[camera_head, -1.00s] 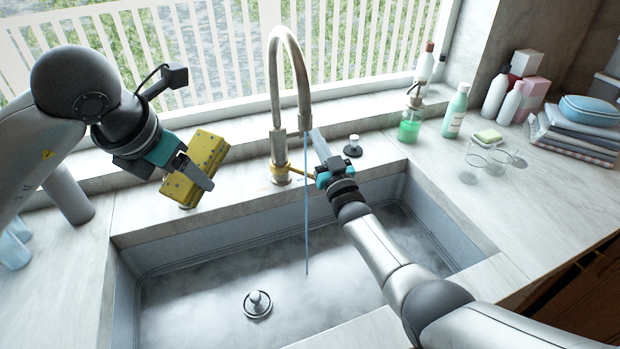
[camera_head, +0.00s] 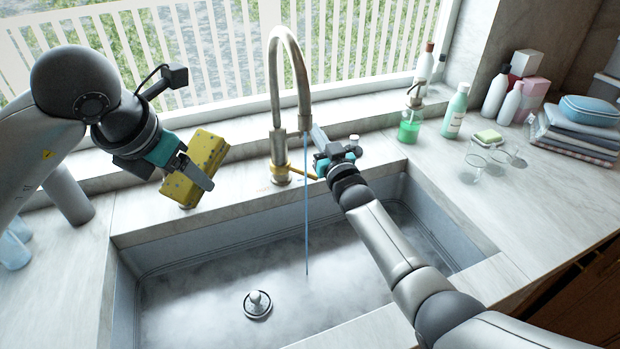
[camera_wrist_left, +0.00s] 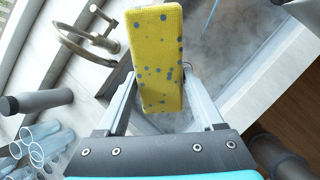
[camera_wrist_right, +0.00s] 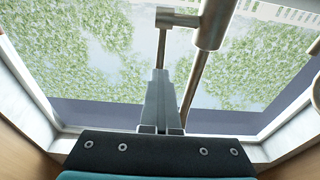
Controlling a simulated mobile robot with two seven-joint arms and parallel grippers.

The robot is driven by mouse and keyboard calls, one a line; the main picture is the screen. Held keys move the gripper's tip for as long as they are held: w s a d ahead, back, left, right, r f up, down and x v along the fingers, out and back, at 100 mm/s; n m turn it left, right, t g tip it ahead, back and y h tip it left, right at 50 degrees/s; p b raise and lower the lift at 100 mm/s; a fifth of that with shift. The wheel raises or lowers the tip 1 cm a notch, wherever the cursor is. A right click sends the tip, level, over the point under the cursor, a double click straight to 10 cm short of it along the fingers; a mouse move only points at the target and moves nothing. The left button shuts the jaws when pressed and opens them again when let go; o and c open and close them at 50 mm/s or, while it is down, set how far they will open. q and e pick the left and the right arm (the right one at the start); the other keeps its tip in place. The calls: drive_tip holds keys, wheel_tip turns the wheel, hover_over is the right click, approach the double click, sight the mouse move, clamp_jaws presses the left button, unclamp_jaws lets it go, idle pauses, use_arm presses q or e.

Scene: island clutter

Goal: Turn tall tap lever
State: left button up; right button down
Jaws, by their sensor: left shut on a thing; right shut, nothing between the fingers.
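The tall tap (camera_head: 279,100) stands behind the sink, its neck arching forward. A thin blue water stream (camera_head: 306,215) falls from its spout into the sink. A gold lever-like arm (camera_head: 303,173) points right from its base. My right gripper (camera_head: 316,132) is shut and empty, its tips beside the spout and above the gold arm. In the right wrist view, its closed fingers (camera_wrist_right: 160,82) overlap the end of a thin metal rod (camera_wrist_right: 161,48) on the tap; contact is unclear. My left gripper (camera_head: 196,172) is shut on a yellow spotted sponge (camera_head: 207,153), also in the left wrist view (camera_wrist_left: 157,60).
The sink (camera_head: 175,245) holds cloudy liquid and a metal plug (camera_head: 257,304). A soap dispenser (camera_head: 410,125), a green bottle (camera_head: 456,110) and glasses (camera_head: 478,160) stand to the right. A small knob (camera_head: 354,139) shows behind my right gripper. Folded towels (camera_head: 575,140) lie farther right.

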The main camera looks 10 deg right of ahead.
drive_tip(key=shift+w+r+g, duration=0.1)
drive_tip(key=shift+r+g, duration=0.1)
drive_tip(key=shift+g, duration=0.1)
drive_tip(key=shift+w+a+r+g+h, duration=0.15)
drive_tip(key=shift+w+r+g, duration=0.2)
drive_tip(key=shift+g, duration=0.2)
drive_tip(key=shift+w+d+r+g+h, duration=0.1)
drive_tip(key=shift+w+r+g+h, duration=0.1)
drive_tip(key=shift+r+g, duration=0.25)
drive_tip(key=shift+f, duration=0.1)
drive_tip(key=shift+w+a+r+g, duration=0.2)
drive_tip(key=shift+w+r+g, duration=0.45)
drive_tip(key=shift+g, duration=0.45)
